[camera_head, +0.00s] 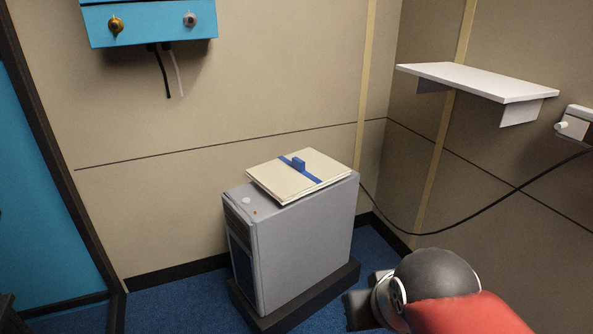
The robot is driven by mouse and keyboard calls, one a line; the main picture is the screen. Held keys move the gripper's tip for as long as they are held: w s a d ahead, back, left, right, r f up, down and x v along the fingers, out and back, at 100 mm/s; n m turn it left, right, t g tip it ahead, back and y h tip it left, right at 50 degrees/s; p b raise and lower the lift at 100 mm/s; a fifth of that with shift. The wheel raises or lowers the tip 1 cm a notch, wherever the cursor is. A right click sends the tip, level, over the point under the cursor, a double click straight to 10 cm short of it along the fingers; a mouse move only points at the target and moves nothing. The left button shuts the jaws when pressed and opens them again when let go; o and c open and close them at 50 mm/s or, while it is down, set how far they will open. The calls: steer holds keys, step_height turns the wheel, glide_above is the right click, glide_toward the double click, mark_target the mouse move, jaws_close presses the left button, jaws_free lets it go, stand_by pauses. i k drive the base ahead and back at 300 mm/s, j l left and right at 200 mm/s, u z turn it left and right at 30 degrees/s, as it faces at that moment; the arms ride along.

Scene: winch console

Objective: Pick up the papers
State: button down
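The papers (315,168) are a flat cream stack with a blue band and a small raised blue block on top. They lie on top of a grey computer tower (308,243), covering most of its top face and reaching slightly past its edges. My arm, red with a dark rounded joint, comes in at the lower right, apart from the tower and the papers. At its left end a dark part, perhaps of my gripper, shows low beside the tower's base. The fingertips cannot be made out.
The tower stands on a dark plinth (300,311) on blue carpet near the corner. A white shelf (475,80) juts from the right wall, with a white wall device (578,124) and hanging black cable (470,223). A blue box (150,22) hangs upper left. Space above the papers is clear.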

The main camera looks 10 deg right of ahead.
mark_target(288, 178)
steer(key=i+j+z, duration=0.1)
steer(key=i+j, duration=0.15)
steer(key=i+j+z, duration=0.15)
steer(key=j, duration=0.25)
steer(key=i+j+z, duration=0.1)
steer(key=i+j, duration=0.15)
steer(key=j, duration=0.15)
steer(key=i+j+z, duration=0.1)
steer(key=j, duration=0.25)
steer(key=i+j+z, duration=0.15)
steer(key=j, duration=0.25)
steer(key=i, duration=0.1)
